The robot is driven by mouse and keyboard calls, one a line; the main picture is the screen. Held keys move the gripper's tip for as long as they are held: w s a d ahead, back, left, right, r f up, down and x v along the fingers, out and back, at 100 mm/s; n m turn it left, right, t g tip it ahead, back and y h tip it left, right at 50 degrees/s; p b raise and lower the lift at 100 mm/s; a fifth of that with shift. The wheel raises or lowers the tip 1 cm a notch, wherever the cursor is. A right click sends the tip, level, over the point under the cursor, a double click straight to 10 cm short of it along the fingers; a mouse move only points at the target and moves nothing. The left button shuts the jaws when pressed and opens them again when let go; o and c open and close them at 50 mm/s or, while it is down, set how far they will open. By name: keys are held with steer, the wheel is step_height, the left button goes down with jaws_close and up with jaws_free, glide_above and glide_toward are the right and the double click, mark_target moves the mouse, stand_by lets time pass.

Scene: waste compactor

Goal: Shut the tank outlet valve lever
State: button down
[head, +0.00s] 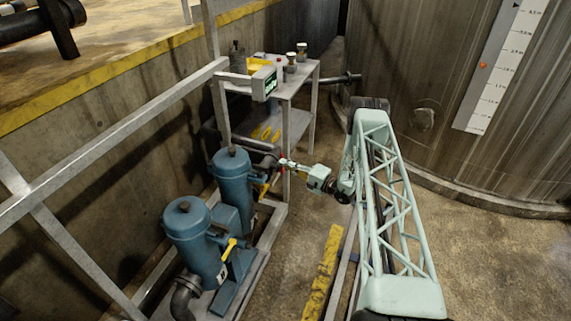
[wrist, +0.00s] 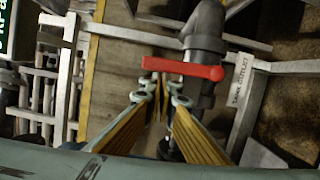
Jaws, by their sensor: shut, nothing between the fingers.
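The red valve lever (wrist: 185,68) lies almost level across the wrist view, just beyond my fingertips. It joins a dark grey valve and pipe (wrist: 205,30) at its right end and appears crosswise to the pipe's run. A "TANK OUTLET" tag (wrist: 240,85) is right of the pipe. My gripper (wrist: 160,92) is shut and empty, with its fingertips below the lever's left half; whether they touch it I cannot tell. In the head view my gripper (head: 284,162) is beside the blue pump units, and the lever is too small there to make out clearly.
Two blue canisters (head: 187,235) with a yellow handle (head: 230,246) stand left of my arm. A grey metal table (head: 300,82) with bottles and a display (head: 264,83) is behind. A large tank (head: 420,70) fills the back right. Bare floor is open on the right.

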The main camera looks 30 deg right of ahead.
steer(key=s+d+p, duration=0.1)
steer(key=s, duration=1)
steer(key=shift+d+f, duration=0.15)
steer(key=shift+d, duration=0.2)
